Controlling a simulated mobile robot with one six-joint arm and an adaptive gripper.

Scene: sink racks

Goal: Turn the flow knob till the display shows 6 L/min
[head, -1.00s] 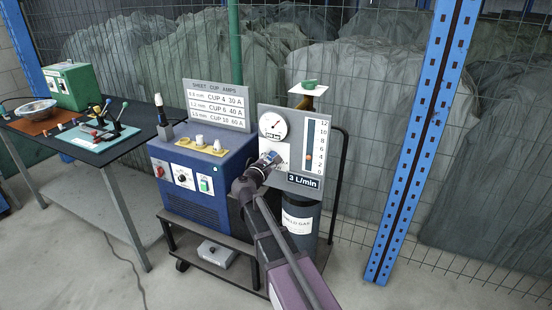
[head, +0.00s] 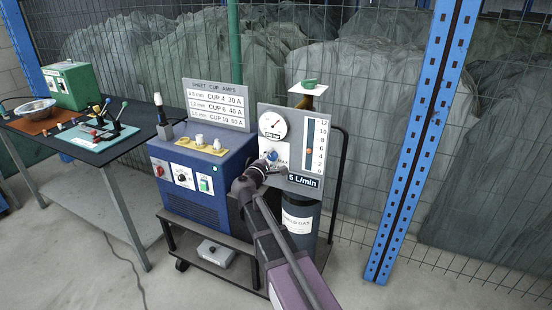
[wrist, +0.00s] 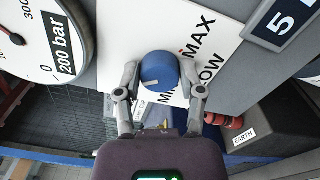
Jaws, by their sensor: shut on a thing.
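The blue flow knob (wrist: 158,70) sits on the white plate of the grey gas panel (head: 294,178). In the wrist view my gripper (wrist: 158,82) has its two fingers on either side of the knob, shut on it. The head view shows the blue knob (head: 272,156) with my gripper (head: 268,164) at it. The display (head: 303,181) reads 5 L/min; the wrist view shows its 5 (wrist: 285,24). The orange float in the flow tube (head: 309,151) stands a little below the 6 mark. The plate carries MIN and MAX lettering, partly hidden by my fingers.
A round gauge (head: 273,125) is on the panel, above the knob. A blue welding machine (head: 200,180) stands left of the panel, and a gas bottle (head: 299,220) below it. A bench (head: 70,150) with tools is at the far left.

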